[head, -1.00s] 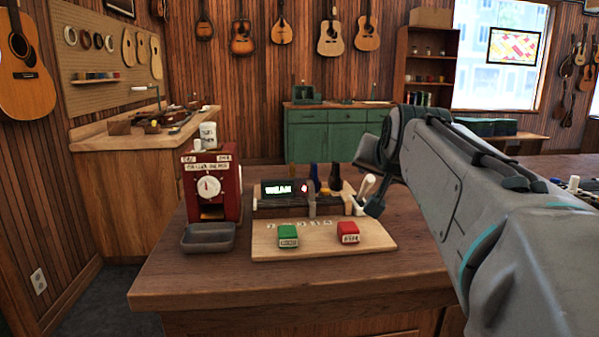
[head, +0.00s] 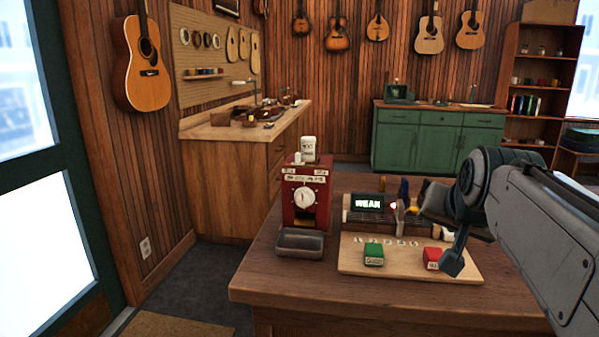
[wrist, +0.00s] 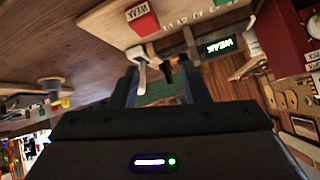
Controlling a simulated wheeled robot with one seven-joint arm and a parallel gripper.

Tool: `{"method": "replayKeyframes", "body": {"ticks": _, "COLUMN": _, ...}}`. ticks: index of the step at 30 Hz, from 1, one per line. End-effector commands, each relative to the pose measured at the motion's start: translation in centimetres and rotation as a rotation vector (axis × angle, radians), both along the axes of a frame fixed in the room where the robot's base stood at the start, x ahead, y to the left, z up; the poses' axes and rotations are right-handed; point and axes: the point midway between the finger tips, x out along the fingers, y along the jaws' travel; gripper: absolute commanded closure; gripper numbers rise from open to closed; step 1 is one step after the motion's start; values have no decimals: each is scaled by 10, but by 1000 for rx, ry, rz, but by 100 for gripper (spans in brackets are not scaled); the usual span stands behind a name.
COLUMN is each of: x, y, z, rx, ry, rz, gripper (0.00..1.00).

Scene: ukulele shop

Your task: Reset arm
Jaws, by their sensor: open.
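My gripper (wrist: 162,78) is open, with two dark fingers apart and nothing seen between them in the wrist view. In the head view my gripper (head: 450,235) hangs at the end of my grey arm, in front of the right part of the counter, and one dark finger overlaps the red block. The red block (head: 432,258) and the green block (head: 374,254) sit on a pale wooden board (head: 357,268). A device behind them has a lit display (head: 368,202) reading WEAK.
A red box with a dial (head: 305,212) and a grey tray (head: 299,245) stand left on the wooden counter (head: 262,285). A glass door (head: 45,240) is at far left. Floor (head: 215,265) shows between the counter and the left wall.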

Motion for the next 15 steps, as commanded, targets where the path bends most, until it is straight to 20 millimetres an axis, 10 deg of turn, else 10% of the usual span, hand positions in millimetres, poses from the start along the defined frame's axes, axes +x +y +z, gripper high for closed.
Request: {"method": "replayKeyframes", "body": {"ticks": 15, "x": -104, "y": 115, "z": -51, "rx": -48, "ry": 515, "rz": 426, "gripper": 58}}
